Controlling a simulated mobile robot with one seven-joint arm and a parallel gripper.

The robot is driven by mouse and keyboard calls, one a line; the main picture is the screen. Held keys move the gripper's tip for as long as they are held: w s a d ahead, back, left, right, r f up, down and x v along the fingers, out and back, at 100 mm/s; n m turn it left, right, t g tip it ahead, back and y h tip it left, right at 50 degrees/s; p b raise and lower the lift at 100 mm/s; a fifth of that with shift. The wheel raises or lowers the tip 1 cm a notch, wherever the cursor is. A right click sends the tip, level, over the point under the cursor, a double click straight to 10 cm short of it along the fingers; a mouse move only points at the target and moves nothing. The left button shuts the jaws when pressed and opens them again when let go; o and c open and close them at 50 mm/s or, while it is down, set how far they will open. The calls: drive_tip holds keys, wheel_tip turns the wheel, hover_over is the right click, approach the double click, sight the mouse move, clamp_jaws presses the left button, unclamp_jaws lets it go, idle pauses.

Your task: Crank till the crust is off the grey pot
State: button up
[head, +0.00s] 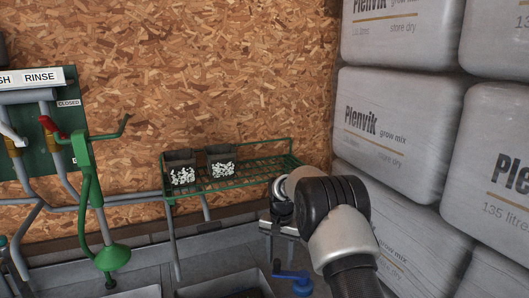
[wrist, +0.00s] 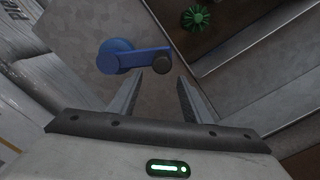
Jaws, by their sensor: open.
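A blue crank (head: 293,282) with a rounded hub shows at the bottom of the head view, below my arm. In the wrist view the blue crank (wrist: 135,60) lies across the upper middle, with a dark round knob (wrist: 160,62) at its right end. My gripper (wrist: 162,82) is open and empty. Its two fingertips point toward the knob, which sits just beyond the gap between them; I cannot tell the depth. My arm hides part of the crank's surroundings in the head view. I cannot make out a grey pot with a crust in either view.
A green wire rack (head: 240,178) holds two dark containers of white granules. A green hand pump (head: 83,160) stands at the left, near a sign panel (head: 32,78). White "Plenvik" sacks (head: 395,122) are stacked at the right. A green ribbed knob (wrist: 196,17) shows at the wrist view's top.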

drive_tip(key=shift+d, duration=0.1)
wheel_tip(320, 180, up, 8)
drive_tip(key=p, duration=0.4)
drive_tip(key=shift+p, duration=0.35)
drive_tip(key=shift+s, duration=0.1)
